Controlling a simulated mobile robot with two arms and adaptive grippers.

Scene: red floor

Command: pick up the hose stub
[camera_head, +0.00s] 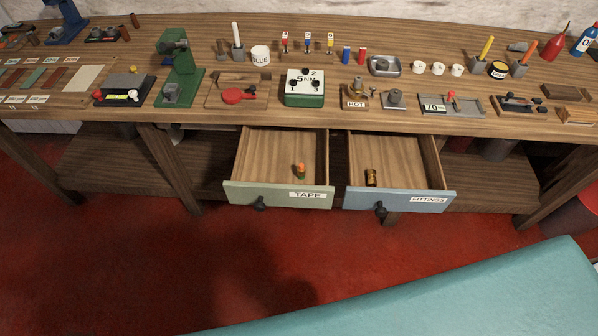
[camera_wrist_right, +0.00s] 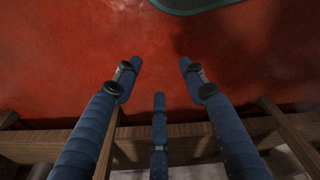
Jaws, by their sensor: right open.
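Two small objects lie in the open drawers in the head view, and I cannot tell for certain which is the hose stub. A short dark cylinder with brass-coloured bands (camera_head: 371,178) stands in the drawer labelled FITTINGS (camera_head: 400,197). A small orange and green piece (camera_head: 300,171) is in the drawer labelled TAPE (camera_head: 281,194). My right gripper (camera_wrist_right: 160,76) shows in the right wrist view with its blue fingers spread and nothing between them. Red floor and wooden beams lie beyond the fingers. My left gripper is in neither view.
The wooden bench top (camera_head: 335,120) is crowded with tools, including a green switch box (camera_head: 304,98), a green press (camera_head: 180,75) and glue pot (camera_head: 260,55). Both drawers stick out from the bench front. A teal surface (camera_head: 470,295) fills the lower right; red floor between is clear.

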